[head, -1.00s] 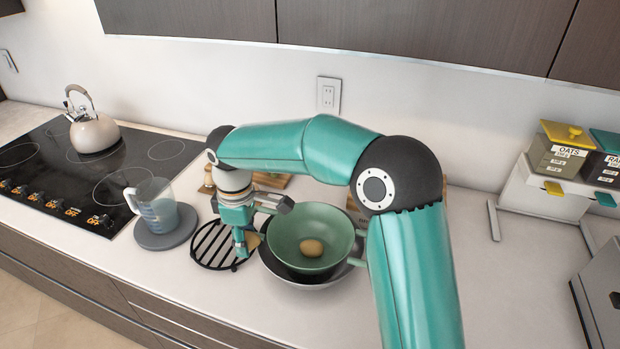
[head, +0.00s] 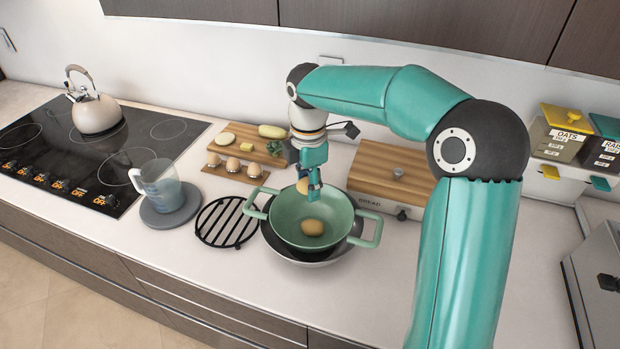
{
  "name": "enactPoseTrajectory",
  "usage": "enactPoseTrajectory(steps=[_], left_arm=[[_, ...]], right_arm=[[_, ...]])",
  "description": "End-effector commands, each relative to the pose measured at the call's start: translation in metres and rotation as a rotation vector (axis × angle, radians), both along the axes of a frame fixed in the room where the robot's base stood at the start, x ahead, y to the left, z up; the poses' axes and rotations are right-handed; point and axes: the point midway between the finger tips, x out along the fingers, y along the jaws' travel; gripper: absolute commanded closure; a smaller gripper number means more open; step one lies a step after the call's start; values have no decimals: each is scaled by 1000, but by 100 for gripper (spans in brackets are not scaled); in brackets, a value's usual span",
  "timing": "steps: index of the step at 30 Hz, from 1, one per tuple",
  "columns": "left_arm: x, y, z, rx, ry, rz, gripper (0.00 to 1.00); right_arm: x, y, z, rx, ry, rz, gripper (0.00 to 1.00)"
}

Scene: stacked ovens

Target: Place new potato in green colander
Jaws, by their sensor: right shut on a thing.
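The green colander (head: 338,243) sits in a dark pan with a pale rim on the counter. One brown potato (head: 312,227) lies inside it at the bottom. My right gripper (head: 311,190) points down over the back part of the colander. It is shut on a second potato (head: 302,186), partly hidden by the fingers. This potato appears to be above the colander's bottom, behind the first one. My left gripper is not in view.
A black round trivet (head: 227,222) lies left of the colander. A measuring jug (head: 160,186) stands on a grey disc. A wooden board (head: 237,136) with food and an egg holder (head: 228,173) are behind. The bread box (head: 385,178) stands behind right. Counter at front right is clear.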

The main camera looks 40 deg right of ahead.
Motion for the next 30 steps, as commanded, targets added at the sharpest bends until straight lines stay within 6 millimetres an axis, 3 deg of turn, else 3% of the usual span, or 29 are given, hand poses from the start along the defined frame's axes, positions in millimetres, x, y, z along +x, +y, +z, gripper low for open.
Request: enactPoseTrajectory(steps=[3,18,30], left_arm=[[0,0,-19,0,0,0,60],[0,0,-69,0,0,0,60],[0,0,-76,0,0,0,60]], right_arm=[[0,0,-21,0,0,-1,95],[0,0,-76,0,0,-2,95],[-1,-1,-85,0,0,-3,95]])
